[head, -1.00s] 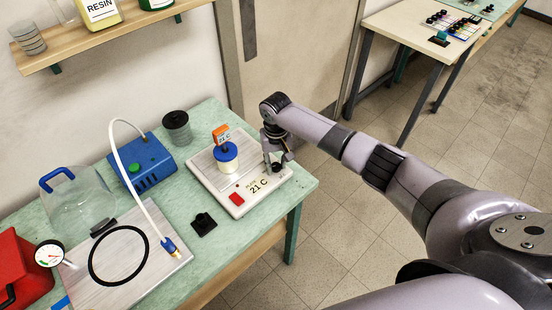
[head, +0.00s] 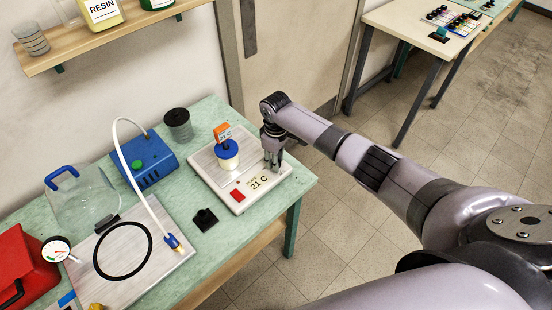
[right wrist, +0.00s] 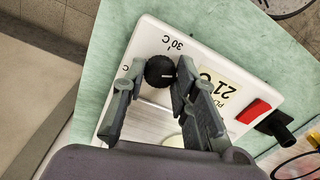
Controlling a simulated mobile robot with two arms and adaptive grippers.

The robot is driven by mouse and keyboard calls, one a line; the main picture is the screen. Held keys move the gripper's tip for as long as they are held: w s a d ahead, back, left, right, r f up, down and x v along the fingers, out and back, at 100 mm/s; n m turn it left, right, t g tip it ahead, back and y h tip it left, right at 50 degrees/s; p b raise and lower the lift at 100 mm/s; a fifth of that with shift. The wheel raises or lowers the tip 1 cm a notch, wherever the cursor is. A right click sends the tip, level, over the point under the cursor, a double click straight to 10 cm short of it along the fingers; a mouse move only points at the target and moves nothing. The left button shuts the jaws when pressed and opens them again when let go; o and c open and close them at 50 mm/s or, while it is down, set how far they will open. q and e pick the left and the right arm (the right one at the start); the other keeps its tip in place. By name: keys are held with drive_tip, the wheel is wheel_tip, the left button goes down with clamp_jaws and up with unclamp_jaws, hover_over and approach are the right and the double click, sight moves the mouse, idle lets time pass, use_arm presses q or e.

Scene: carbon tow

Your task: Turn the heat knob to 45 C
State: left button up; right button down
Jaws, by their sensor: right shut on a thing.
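The white hot plate (head: 208,176) stands at the right end of the green table. Its display (head: 258,181) reads 21 C. My right gripper (head: 273,167) points down over its front right corner. In the right wrist view, the black round heat knob (right wrist: 160,70) sits between my right fingertips, which are shut on it. A 30 C mark (right wrist: 173,42) shows beside the knob, and another mark is partly hidden by a finger. The knob's setting cannot be read for sure. In the head view the gripper hides the knob. My left gripper is out of view.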

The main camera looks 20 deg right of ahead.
drive_tip(key=shift+n, duration=0.5)
drive_tip(key=c, duration=1.3)
unclamp_jaws()
wheel_tip(320, 180, up, 12)
